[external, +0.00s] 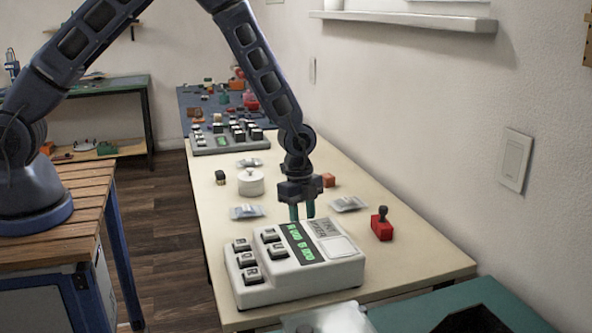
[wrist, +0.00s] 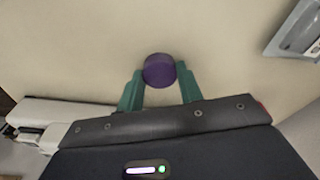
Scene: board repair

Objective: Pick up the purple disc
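The purple disc (wrist: 159,70) shows in the wrist view, lying on the pale tabletop between and slightly beyond the tips of my green fingers. My gripper (wrist: 160,80) is open around it, with one finger on each side; I cannot tell whether either finger touches the disc. In the external view, my gripper (external: 302,214) points down over the table, just behind the white device. The disc is hidden there.
A white keypad device (external: 340,271) stands in front of my gripper. Silver packets lie to the left (external: 246,212) and right (external: 348,204). A red stamp-like object (external: 381,226) stands at right, and a white round container (external: 251,184) behind left.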

